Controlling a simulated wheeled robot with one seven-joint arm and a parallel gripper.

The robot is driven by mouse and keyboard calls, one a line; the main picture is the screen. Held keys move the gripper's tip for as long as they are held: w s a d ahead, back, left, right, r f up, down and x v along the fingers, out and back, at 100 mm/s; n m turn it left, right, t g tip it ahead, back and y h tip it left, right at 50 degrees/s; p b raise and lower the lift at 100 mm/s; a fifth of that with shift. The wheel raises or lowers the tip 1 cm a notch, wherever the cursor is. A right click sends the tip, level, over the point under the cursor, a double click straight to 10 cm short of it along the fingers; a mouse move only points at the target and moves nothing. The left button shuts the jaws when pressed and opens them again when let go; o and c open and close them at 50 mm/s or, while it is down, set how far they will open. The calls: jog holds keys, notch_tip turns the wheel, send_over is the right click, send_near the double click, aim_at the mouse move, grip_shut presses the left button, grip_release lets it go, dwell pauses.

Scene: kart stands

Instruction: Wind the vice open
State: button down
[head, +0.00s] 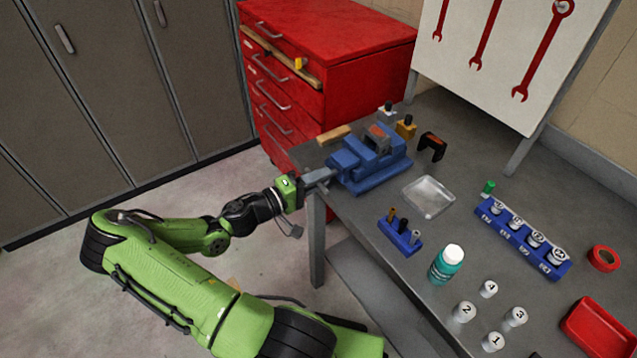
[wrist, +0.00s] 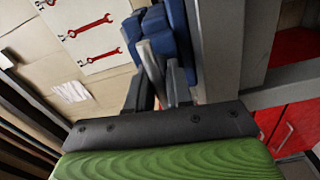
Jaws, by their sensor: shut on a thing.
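The blue vice (head: 372,178) is at the near left corner of the grey workbench, with a small orange-brown patch (head: 377,131) at the top of its jaw area. Part of its blue body also shows in the wrist view (wrist: 178,25). My gripper (head: 311,180) is at the vice's left end, just off the bench edge. In the wrist view its two dark fingers (wrist: 158,90) are closed around a grey bar (wrist: 150,58), which looks like the vice handle. The fingers hide the bar's lower end. How wide the vice jaws stand is not clear.
A red drawer cabinet (head: 345,50) stands behind the vice. A clear tray (head: 428,197), a blue holder (head: 400,238), a teal bottle (head: 446,265) and several numbered cylinders lie on the bench (head: 455,225). Open floor (head: 215,200) lies left of the bench.

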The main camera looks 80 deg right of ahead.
jog(key=shift+m+b, duration=0.3)
jog(key=shift+m, duration=0.3)
jog(key=c, duration=1.1)
grip_release()
jog(key=shift+o, duration=0.2)
jog(key=p+v, duration=0.1)
jog(key=v, duration=1.4)
jog(key=shift+w+a, duration=0.3)
